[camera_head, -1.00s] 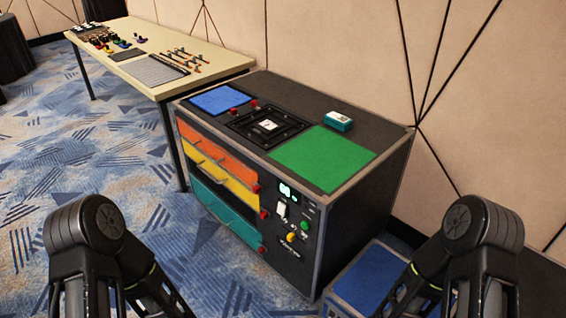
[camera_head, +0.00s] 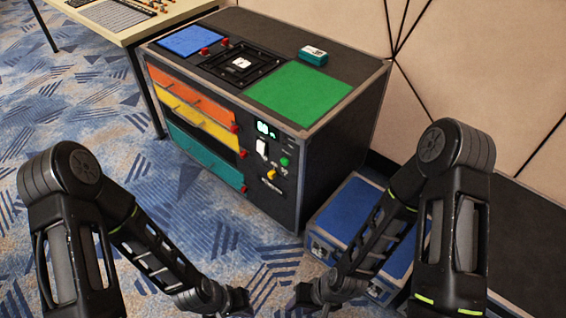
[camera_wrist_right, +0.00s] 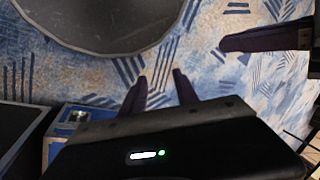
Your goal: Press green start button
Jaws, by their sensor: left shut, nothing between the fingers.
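The green start button (camera_head: 284,161) is a small round knob on the black control panel (camera_head: 283,192) at the right end of the cabinet's front. A white switch (camera_head: 262,148), a yellow knob (camera_head: 271,174) and a small lit display (camera_head: 264,128) sit near it. My left gripper (camera_head: 240,302) is low at the bottom of the head view, shut and empty, in front of and below the panel. My right gripper (camera_head: 304,298) is beside it to the right. Its two fingers stand apart with nothing between them in the right wrist view (camera_wrist_right: 160,82). Both grippers are clear of the button.
The cabinet has orange, yellow and teal drawers (camera_head: 205,151) with red knobs. A green pad (camera_head: 300,92), a blue pad (camera_head: 192,40) and a teal box (camera_head: 313,55) are on top. A blue-topped case (camera_head: 347,210) stands right of the cabinet. Carpet in front is open.

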